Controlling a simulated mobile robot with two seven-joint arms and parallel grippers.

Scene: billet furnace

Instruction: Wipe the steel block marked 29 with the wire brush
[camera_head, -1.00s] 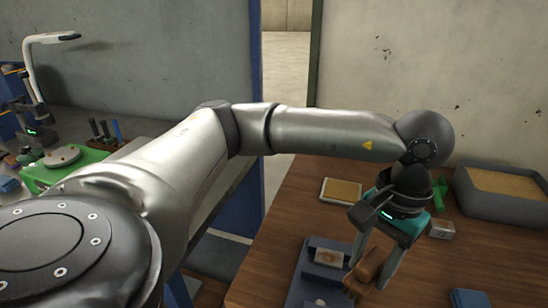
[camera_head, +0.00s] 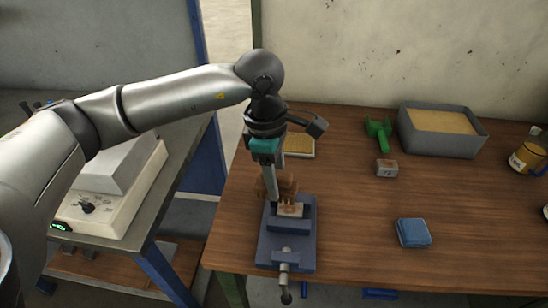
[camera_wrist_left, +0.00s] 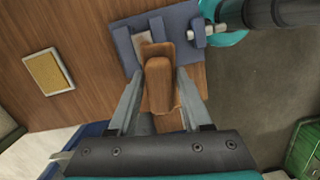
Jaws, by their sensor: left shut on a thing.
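My left gripper (camera_head: 276,190) is shut on the brown wooden wire brush (camera_head: 283,185). In the left wrist view the brush (camera_wrist_left: 159,85) sits between the two fingers. The brush is at a pale steel block (camera_head: 291,210) held in the blue-grey vise (camera_head: 288,249); the fingers and brush partly cover the block. Its marking is not readable, and I cannot tell whether the bristles touch it. The wrist view also shows part of the block (camera_wrist_left: 142,42). My right gripper is not in view.
Another small marked block (camera_head: 387,168) stands to the right, near a green tool (camera_head: 378,131) and a grey sand-filled bin (camera_head: 480,141). A blue pad (camera_head: 412,233) lies front right. A yellow-topped tray (camera_head: 300,153) lies behind the vise.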

